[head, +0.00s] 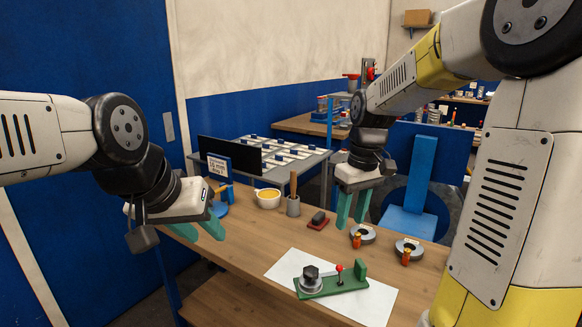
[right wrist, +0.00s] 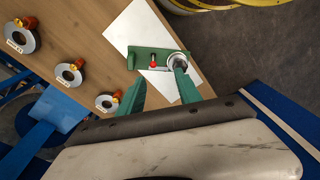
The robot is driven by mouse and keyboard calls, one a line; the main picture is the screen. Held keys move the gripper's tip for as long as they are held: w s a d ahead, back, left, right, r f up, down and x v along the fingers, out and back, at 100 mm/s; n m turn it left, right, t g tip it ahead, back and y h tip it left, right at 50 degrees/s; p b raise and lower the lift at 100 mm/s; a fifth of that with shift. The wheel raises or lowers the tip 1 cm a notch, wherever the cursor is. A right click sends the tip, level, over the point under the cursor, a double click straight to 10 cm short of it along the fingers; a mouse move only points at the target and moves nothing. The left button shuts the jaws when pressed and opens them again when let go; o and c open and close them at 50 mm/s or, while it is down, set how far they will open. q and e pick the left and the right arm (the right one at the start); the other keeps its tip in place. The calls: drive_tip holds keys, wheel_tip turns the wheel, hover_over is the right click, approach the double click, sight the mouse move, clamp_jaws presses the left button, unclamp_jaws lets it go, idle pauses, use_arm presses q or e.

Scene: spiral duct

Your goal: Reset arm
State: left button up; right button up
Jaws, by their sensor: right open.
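My left gripper (head: 206,236) hangs over the left end of the workbench, its green fingers apart with nothing visible between them. My right gripper (head: 349,222) points down above the middle of the bench, open and empty. Its green fingers also show in the right wrist view (right wrist: 160,80), spread apart. The green fixture (head: 346,283) with a red-knobbed lever and a round metal part lies on a white sheet (head: 370,304), clear of both grippers in the head view. The right wrist view shows the fixture (right wrist: 148,58) beyond the fingertips.
Round grey discs with orange knobs (head: 408,250) lie right of my right gripper. A blue chair (head: 416,205) stands behind the bench.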

drive_tip(key=s+r+m+t, duration=0.2)
drive_tip(key=s+r+t, duration=0.1)
drive_tip(key=s, duration=0.4)
drive_tip(key=s+r+m+t+y, duration=0.1)
drive_tip(key=s+r+m+t, duration=0.2)
drive_tip(key=s, duration=0.4)
drive_tip(key=shift+s+a, duration=0.2)
drive_tip(key=shift+a, duration=0.2)
